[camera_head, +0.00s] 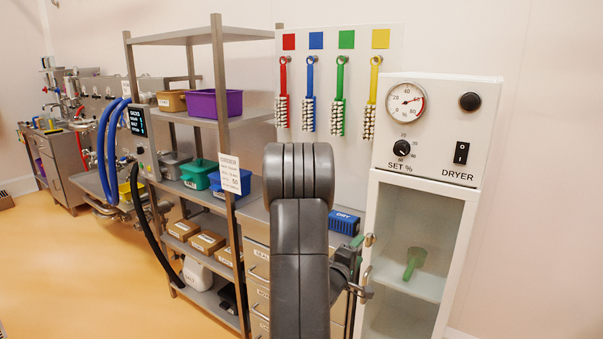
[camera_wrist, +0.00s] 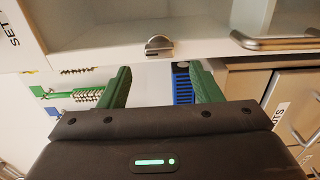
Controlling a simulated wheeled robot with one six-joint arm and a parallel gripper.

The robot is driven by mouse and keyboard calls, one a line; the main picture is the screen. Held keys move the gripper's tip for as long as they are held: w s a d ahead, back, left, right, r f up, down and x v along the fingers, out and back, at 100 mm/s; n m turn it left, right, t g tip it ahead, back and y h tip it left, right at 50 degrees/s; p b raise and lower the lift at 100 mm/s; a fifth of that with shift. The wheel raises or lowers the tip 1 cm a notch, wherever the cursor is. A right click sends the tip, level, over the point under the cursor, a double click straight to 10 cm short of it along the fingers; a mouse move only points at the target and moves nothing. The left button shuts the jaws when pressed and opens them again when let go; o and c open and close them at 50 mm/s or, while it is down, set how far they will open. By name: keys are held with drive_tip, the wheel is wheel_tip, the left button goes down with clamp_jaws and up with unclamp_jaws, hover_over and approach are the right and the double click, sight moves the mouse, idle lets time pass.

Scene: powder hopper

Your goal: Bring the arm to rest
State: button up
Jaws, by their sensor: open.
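My arm rises through the middle of the head view and hides part of the drawer cabinet and counter. My gripper (camera_wrist: 162,80) shows in the wrist view with its two green fingers spread apart and nothing held between them. In the head view it is mostly hidden behind my arm, beside the left edge of the dryer cabinet (camera_head: 438,130). A round metal knob (camera_wrist: 158,45) lies just beyond the fingertips in the wrist view, apart from them. A blue box (camera_wrist: 183,84) shows behind the right finger.
A green scoop (camera_head: 414,262) stands inside the dryer behind its front. Coloured brushes (camera_head: 310,95) hang on a white board. A metal shelf rack (camera_head: 217,90) with bins stands left of my arm. Drawers (camera_head: 257,270) stand close to the gripper. Open floor (camera_head: 70,270) lies at left.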

sight(368, 242)
drive_tip(key=b+v, duration=0.1)
drive_tip(key=v, duration=0.7)
drive_tip(key=p+x, duration=0.2)
drive_tip(key=x, duration=1.2)
drive_tip(key=shift+f+m, duration=0.2)
drive_tip(key=shift+m, duration=0.2)
drive_tip(key=shift+s+r+m+b, duration=0.2)
drive_tip(key=shift+m+b, duration=0.45)
drive_tip(key=shift+m, duration=0.25)
drive_tip(key=m+b, duration=0.3)
drive_tip(key=m, duration=0.3)
drive_tip(key=shift+b, duration=0.35)
drive_tip(key=m+b, duration=0.4)
drive_tip(key=m, duration=0.1)
drive_tip(key=shift+m+b, duration=0.3)
drive_tip(key=shift+m, duration=0.1)
drive_tip(key=m+b, duration=0.3)
drive_tip(key=shift+s+d+r, duration=0.1)
drive_tip(key=shift+r+m, duration=0.1)
drive_tip(key=shift+m, duration=0.2)
